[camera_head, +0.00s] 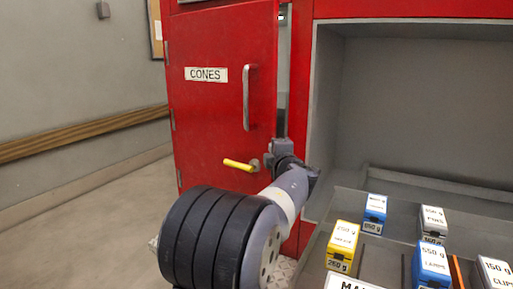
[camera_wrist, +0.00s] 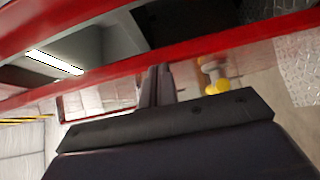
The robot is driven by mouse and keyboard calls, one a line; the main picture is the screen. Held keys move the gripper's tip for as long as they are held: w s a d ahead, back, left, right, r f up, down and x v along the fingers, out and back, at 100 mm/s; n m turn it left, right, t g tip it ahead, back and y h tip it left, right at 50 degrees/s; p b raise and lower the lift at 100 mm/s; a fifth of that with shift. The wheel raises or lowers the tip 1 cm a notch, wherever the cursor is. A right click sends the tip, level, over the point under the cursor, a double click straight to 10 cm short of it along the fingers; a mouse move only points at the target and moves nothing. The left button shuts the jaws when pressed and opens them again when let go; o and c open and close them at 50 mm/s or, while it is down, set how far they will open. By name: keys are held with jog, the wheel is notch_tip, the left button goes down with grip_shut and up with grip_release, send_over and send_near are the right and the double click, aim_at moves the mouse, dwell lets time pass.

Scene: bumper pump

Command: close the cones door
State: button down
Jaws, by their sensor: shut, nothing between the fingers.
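The red cones door (camera_head: 207,115), labelled CONES, stands ajar in the head view. Its hinges are on the left, and a gap shows at its right edge. It has a grey vertical bar handle (camera_head: 246,97) and a yellow lever (camera_head: 238,165) below that. My gripper (camera_head: 280,142) is at the door's lower right edge, just right of the lever. Its fingers are shut and empty in the wrist view (camera_wrist: 157,72), close to a red edge. My wrist partly hides the door's lower right corner. I cannot tell whether the fingers touch the door.
Right of the door is an open grey recess (camera_head: 420,110) in a red frame. Below it a grey tray holds small boxes, including a yellow box (camera_head: 343,243), a blue box (camera_head: 375,210) and a larger blue box (camera_head: 431,262). Floor left of the door (camera_head: 110,215) is clear, beside a wooden wall rail (camera_head: 80,135).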

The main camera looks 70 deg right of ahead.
jog(key=shift+s+d+f+p, duration=0.1)
jog(key=shift+s+d+p, duration=0.25)
jog(key=shift+d, duration=0.45)
jog(key=shift+s+d+p, duration=0.25)
jog(key=shift+s+d, duration=0.1)
jog(key=shift+d, duration=0.45)
jog(key=shift+w, duration=0.1)
